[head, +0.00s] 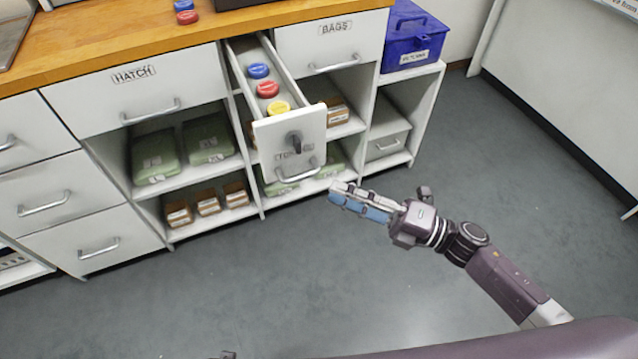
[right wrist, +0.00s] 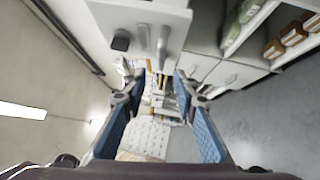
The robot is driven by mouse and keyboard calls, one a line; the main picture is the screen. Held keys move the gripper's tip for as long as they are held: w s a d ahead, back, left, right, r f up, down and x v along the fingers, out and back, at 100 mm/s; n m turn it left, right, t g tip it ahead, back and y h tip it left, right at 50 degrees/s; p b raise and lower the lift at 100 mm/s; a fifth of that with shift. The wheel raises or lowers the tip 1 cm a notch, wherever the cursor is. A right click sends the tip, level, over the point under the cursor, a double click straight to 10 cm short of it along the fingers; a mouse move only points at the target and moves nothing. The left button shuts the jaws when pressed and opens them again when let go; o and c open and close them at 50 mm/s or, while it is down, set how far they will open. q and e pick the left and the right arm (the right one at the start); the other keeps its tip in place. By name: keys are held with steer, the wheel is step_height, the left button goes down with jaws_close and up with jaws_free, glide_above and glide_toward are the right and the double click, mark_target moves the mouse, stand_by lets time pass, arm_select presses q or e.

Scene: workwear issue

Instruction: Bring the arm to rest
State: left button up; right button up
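My right arm reaches in from the lower right of the head view. My right gripper (head: 345,198) hangs over the floor, in front of the open drawer and a little below and right of it in the picture. In the right wrist view its two blue-padded fingers (right wrist: 158,95) stand apart, with nothing seen held between them. The drawer front (right wrist: 140,25) shows beyond the fingertips. No clear part of my left gripper is in view; only a small dark bit shows at the bottom edge of the head view.
The open drawer (head: 290,133) juts out and holds blue, red and yellow round pieces. Blue and red pieces (head: 186,13) lie on the wooden counter (head: 110,40). A blue box (head: 410,40) stands at the right end. Shelves below hold green packs and brown boxes. The grey floor (head: 520,190) is clear.

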steer(key=shift+v, duration=1.1)
